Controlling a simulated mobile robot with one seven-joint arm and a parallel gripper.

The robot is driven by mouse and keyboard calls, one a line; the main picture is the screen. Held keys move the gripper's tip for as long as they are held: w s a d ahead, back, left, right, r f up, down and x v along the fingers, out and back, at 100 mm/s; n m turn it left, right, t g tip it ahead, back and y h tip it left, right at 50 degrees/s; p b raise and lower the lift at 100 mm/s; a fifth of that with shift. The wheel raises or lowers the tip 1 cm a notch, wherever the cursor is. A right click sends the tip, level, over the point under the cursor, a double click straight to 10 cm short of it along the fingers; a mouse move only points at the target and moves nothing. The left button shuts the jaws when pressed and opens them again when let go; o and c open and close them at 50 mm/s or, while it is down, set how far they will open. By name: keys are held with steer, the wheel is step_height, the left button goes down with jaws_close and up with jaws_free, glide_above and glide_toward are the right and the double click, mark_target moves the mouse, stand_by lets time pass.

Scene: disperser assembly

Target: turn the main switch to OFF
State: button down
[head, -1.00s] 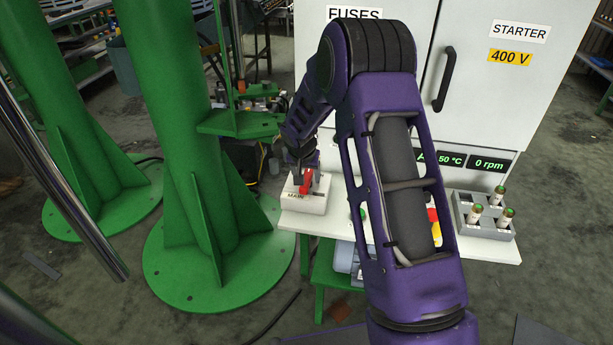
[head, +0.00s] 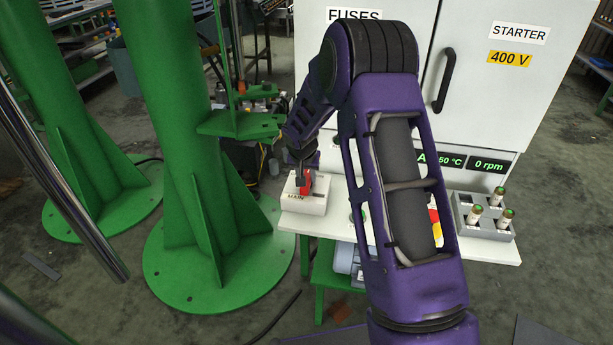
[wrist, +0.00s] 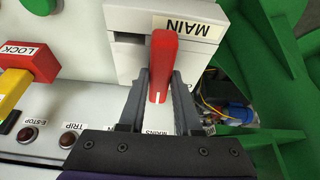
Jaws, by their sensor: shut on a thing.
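The main switch is a pale box (head: 305,205) marked MAIN at the left end of the white bench, with a red handle (head: 306,187). In the wrist view the red handle (wrist: 162,60) stands out from the box (wrist: 125,17), with a white mark near its tip. My gripper (wrist: 160,92) is shut on the handle, one dark finger on each side. In the head view my gripper (head: 301,176) comes down on the handle from above, partly hidden by my arm. The fingers cover the switch's position labels, so I cannot read them.
A red LOCK block (wrist: 30,62) with a yellow part, and TRIP (wrist: 67,140) and E-STOP lamps, are beside the switch. A grey fuse holder (head: 485,218) stands at the bench's right. The white cabinet (head: 400,30) is behind; a green column (head: 185,150) is at left.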

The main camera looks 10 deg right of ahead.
steer(key=n+y+p, duration=0.1)
steer(key=n, duration=0.1)
steer(key=n+p, duration=0.2)
steer(key=shift+d+r+y, duration=0.2)
steer(key=shift+y, duration=0.2)
steer(key=n+y+p, duration=0.1)
steer(key=n, duration=0.1)
steer(key=n+y+p, duration=0.1)
steer(key=n+p, duration=0.1)
steer(key=n, duration=0.1)
steer(key=shift+d+n+p, duration=0.1)
steer(key=shift+n+p, duration=0.2)
steer(key=n, duration=0.1)
steer(key=n+g+y, duration=0.1)
steer(key=n, duration=0.1)
steer(key=shift+w+f+n, duration=0.15)
steer(key=shift+f+n, duration=0.05)
steer(key=shift+n, duration=0.1)
steer(key=shift+d+n+g+y+b, duration=0.1)
steer(key=shift+n+g+y+b, duration=0.5)
steer(key=shift+n, duration=1.7)
steer(key=c, duration=0.6)
jaws_free()
steer(key=shift+r, duration=0.1)
